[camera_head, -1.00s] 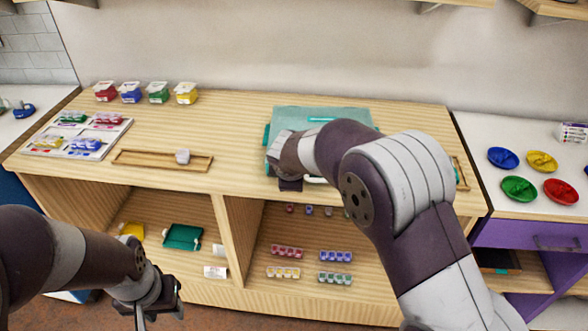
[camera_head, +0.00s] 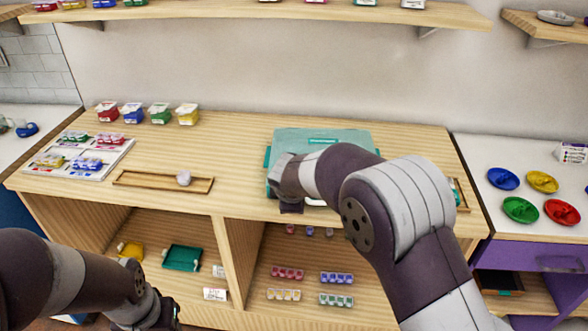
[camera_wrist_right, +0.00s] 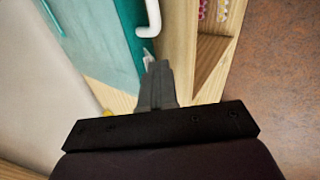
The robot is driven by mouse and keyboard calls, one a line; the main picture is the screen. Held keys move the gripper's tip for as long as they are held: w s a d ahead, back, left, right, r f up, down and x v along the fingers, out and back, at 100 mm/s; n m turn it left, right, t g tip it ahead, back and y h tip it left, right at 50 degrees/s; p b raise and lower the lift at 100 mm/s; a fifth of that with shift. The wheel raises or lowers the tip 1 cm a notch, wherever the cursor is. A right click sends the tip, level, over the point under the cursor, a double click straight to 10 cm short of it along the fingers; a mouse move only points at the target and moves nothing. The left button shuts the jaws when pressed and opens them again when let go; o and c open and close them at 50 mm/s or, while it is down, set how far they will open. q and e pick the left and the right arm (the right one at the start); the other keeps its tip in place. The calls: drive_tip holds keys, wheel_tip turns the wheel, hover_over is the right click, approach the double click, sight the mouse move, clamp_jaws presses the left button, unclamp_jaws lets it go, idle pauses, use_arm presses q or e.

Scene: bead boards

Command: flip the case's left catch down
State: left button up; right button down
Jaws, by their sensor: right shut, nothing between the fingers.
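The teal case (camera_head: 318,135) lies on the wooden bench, partly hidden behind my right arm. In the right wrist view its teal side (camera_wrist_right: 128,25) carries a white handle (camera_wrist_right: 149,22). A small pale piece (camera_wrist_right: 148,58), perhaps the left catch, shows at the case's edge right by my fingertips; whether it is up or down I cannot tell. My right gripper (camera_head: 290,208) is at the case's front left and also shows in the wrist view (camera_wrist_right: 158,66), shut and empty. Whether it touches the case is unclear. My left gripper (camera_head: 168,318) is low at the bottom edge, its fingertips cut off.
A wooden tray (camera_head: 140,181) with a pale round object (camera_head: 183,177) lies left of the case. A white bead board (camera_head: 112,160) and several lidded boxes stand farther left. Shelves with bead strips open below the bench top. Coloured dishes sit on the right counter.

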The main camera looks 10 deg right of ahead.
drive_tip(key=shift+w, duration=0.1)
idle(0.3)
drive_tip(key=shift+w+d+f, duration=0.1)
drive_tip(key=shift+w+f, duration=0.3)
drive_tip(key=shift+w, duration=0.3)
drive_tip(key=shift+r+p, duration=0.1)
drive_tip(key=shift+p, duration=0.2)
